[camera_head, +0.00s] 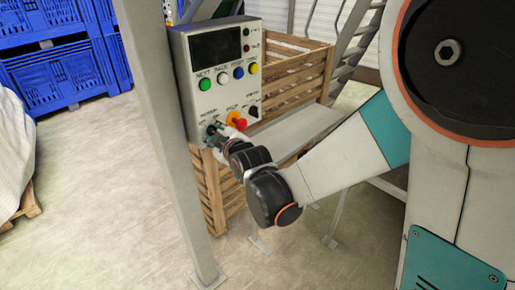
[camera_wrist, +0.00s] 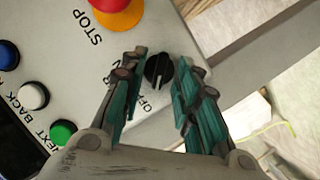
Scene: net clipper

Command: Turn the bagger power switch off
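The bagger power switch is a round black knob (camera_wrist: 158,72) with a raised ridge, on the grey control panel (camera_wrist: 205,25). In the wrist view it sits between the two teal-and-black fingers of my gripper (camera_wrist: 160,66). The fingers are open, one on each side, with a visible gap to the knob. The label OFF is printed near the knob; the ON label is partly covered by a finger. I cannot tell which label the ridge points to. In the head view my gripper (camera_head: 213,137) is at the panel's lower left corner and largely hides the switch.
The panel carries a red stop button (camera_head: 236,121) on a yellow base, another black knob (camera_head: 253,111), and green (camera_head: 205,84), white, blue and yellow buttons below a dark screen (camera_head: 216,47). A grey post (camera_head: 165,120) stands just left. A wooden crate (camera_head: 300,75) is behind.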

